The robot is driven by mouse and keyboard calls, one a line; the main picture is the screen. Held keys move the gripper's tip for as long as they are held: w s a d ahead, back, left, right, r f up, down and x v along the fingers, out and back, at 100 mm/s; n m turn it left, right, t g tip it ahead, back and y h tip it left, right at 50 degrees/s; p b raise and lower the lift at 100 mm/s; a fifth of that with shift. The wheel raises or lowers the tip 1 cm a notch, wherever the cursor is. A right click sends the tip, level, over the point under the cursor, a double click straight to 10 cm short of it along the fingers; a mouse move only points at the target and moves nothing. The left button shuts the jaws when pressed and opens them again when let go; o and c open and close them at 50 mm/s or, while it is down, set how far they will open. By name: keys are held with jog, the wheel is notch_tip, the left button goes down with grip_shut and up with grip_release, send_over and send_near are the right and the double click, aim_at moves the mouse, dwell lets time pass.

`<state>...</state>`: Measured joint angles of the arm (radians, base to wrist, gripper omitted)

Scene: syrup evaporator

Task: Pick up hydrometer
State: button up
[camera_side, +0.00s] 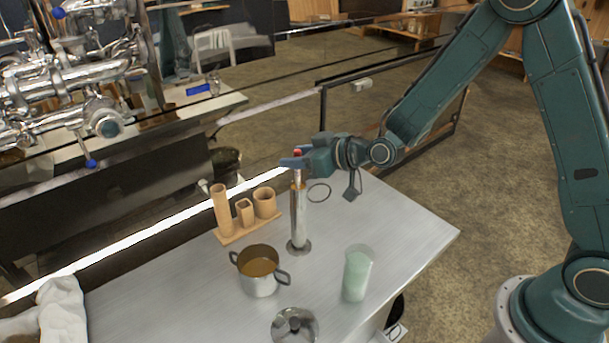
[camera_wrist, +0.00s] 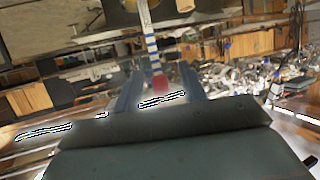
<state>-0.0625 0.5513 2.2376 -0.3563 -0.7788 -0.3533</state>
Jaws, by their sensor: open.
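The hydrometer (camera_side: 297,174) stands upright in a tall metal cup (camera_side: 298,215) on the table; its lower part is hidden inside the cup. Its red tip (camera_side: 297,153) shows just above my gripper's fingers. In the wrist view the hydrometer (camera_wrist: 151,42) is a thin stem with white, blue and yellowish bands and a red end. My gripper (camera_side: 292,162) reaches in from the right, level with the stem's top. In the wrist view my gripper (camera_wrist: 160,88) is open, with the red end between its two fingers. I cannot tell whether either finger touches it.
A wooden stand with several holders (camera_side: 247,228) is behind left of the cup. A two-handled pot of brown liquid (camera_side: 259,278) is in front left. A glass of pale green liquid (camera_side: 357,274) and a lid (camera_side: 295,325) are nearer the front. The table's right side (camera_side: 400,225) is clear.

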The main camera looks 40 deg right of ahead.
jog(key=shift+x, duration=1.05)
jog(key=c, duration=0.9)
